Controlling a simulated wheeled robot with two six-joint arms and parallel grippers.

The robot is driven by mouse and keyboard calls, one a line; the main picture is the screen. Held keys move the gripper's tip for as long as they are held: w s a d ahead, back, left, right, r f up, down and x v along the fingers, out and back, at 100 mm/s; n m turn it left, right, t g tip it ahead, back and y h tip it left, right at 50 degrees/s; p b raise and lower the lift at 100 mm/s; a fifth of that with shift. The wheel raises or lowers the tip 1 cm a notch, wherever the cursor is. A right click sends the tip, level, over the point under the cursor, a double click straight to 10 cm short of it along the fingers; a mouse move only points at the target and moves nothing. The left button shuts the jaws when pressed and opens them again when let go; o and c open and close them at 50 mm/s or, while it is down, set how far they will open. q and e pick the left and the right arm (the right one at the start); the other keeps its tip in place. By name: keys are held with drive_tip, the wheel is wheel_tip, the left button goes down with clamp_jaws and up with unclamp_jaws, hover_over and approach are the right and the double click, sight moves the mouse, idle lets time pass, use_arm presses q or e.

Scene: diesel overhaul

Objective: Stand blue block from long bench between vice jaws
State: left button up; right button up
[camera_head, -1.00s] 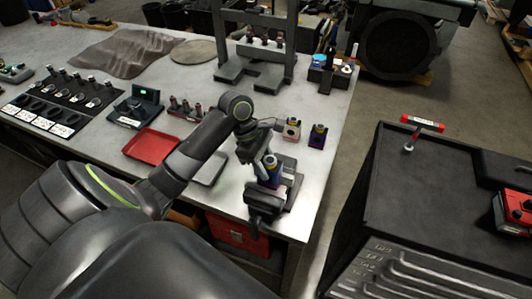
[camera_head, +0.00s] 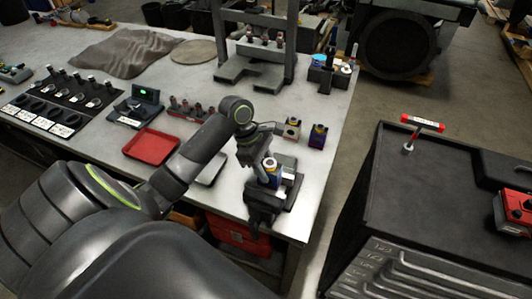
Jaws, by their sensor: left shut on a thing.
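A blue block (camera_head: 270,176) with a light round top stands upright at the vice (camera_head: 262,212) on the near right corner of the long bench (camera_head: 222,110). My left gripper (camera_head: 264,172) reaches down over it and is shut on it. The block appears to be between the vice jaws, but the gripper and vice hide its lower part, so I cannot tell whether it touches them. A second dark blue-purple block (camera_head: 317,136) and a tan-grey block (camera_head: 292,129) stand on the bench behind the vice. My right gripper is not in view.
A red tray (camera_head: 151,147) lies left of my left arm. A press frame (camera_head: 254,72) stands at the back of the bench. A black cabinet (camera_head: 430,190) with a red-handled tool (camera_head: 423,123) stands to the right, across a floor gap.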

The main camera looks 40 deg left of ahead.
use_arm(q)
drive_tip(key=shift+f, duration=0.25)
drive_tip(key=shift+f, duration=0.3)
drive_tip(key=shift+f, duration=0.35)
idle(0.5)
drive_tip(key=o, duration=1.1)
drive_tip(key=shift+c, duration=0.2)
drive_tip(key=shift+o, duration=0.4)
drive_tip(key=o, duration=0.3)
